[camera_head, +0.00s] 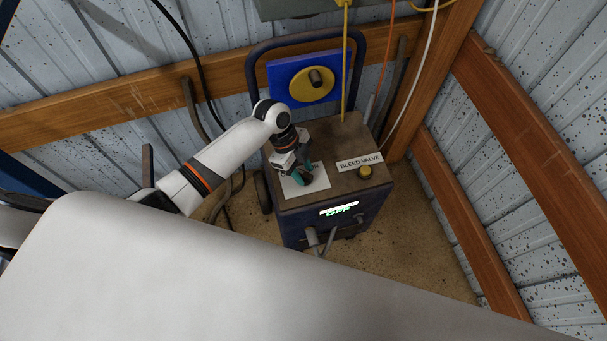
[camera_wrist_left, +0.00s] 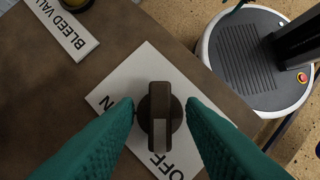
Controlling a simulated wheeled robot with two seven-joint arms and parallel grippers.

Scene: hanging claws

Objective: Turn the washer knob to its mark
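The washer knob (camera_wrist_left: 160,100) is a dark round knob with a raised bar and a pale stripe at the bar's lower end. It sits on a white plate (camera_wrist_left: 128,78) with "OFF" at the lower right and a partly covered "N" at the left. The stripe points down, near "OFF". My left gripper (camera_wrist_left: 163,112) is open, its teal fingers on either side of the knob with gaps showing. In the head view my left gripper (camera_head: 304,178) is over the plate (camera_head: 291,188) and hides the knob. My right gripper is not in view.
The washer unit's top (camera_head: 338,140) also bears a "BLEED VALVE" label (camera_head: 360,162) and a brass-coloured valve knob (camera_head: 365,171). Its front display (camera_head: 338,209) reads "OFF" in green. A yellow disc on a blue panel (camera_head: 280,70) stands behind. Hoses and wooden rails surround it.

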